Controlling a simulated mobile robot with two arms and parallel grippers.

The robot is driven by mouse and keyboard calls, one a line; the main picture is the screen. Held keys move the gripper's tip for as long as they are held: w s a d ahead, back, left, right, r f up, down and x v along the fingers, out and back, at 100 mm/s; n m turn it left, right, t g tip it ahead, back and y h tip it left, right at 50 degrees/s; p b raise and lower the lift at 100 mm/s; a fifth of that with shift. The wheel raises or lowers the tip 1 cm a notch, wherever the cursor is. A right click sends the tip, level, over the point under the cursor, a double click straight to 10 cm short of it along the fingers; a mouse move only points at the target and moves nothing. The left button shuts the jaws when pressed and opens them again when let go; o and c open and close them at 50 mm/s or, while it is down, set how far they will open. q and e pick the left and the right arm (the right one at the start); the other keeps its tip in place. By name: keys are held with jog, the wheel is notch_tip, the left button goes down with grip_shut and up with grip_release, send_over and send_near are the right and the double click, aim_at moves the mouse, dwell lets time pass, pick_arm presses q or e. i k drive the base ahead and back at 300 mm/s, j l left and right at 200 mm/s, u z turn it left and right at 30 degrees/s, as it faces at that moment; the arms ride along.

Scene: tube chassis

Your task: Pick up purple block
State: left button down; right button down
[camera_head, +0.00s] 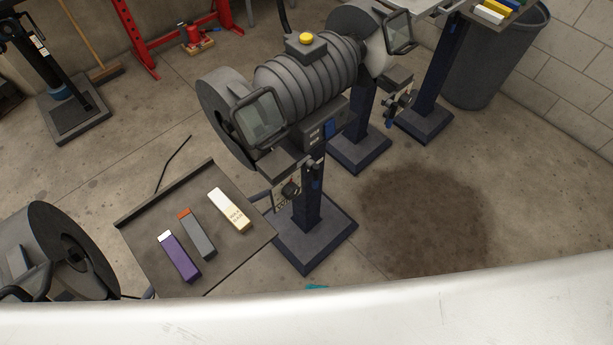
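The purple block (181,261) lies on a dark grey tray table (142,237) at the lower left of the head view. It is long, with a white end pointing up and to the left. A grey block (199,240) with an orange-red end lies just right of it. A cream block (232,213) with gold-coloured marking lies further right. The blocks lie apart and roughly parallel. Neither of my grippers shows in this view.
A bench grinder with a ribbed body (306,75) stands on a dark blue pedestal (308,205) right of the tray. Another grey machine (66,255) is at the lower left. A grey bin (490,65) stands at the upper right. A white surface (330,310) fills the bottom edge.

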aim_at(186, 266)
jog(key=j+u, duration=0.4)
jog(key=k+j+u, duration=0.1)
jog(key=u, duration=0.25)
jog(key=j, duration=0.05)
